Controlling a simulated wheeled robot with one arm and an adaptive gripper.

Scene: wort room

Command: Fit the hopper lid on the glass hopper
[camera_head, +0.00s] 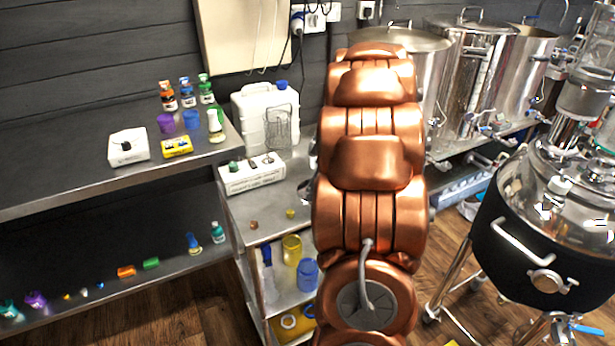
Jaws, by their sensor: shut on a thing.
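I cannot pick out the glass hopper or the hopper lid for certain in this view. My copper-coloured arm rises through the middle of the picture and covers part of the metal bench and what lies behind it. The end of the arm and my gripper are hidden behind its own links, so I cannot see what it holds.
A metal bench (262,207) carries a white jerrycan (254,115), a grey mesh-like item (278,128) and a white labelled block (252,173). Shelves at left hold small bottles, a white box (127,147) and a yellow box (177,147). A black-jacketed vessel (505,240) stands right; steel kettles (475,75) stand behind.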

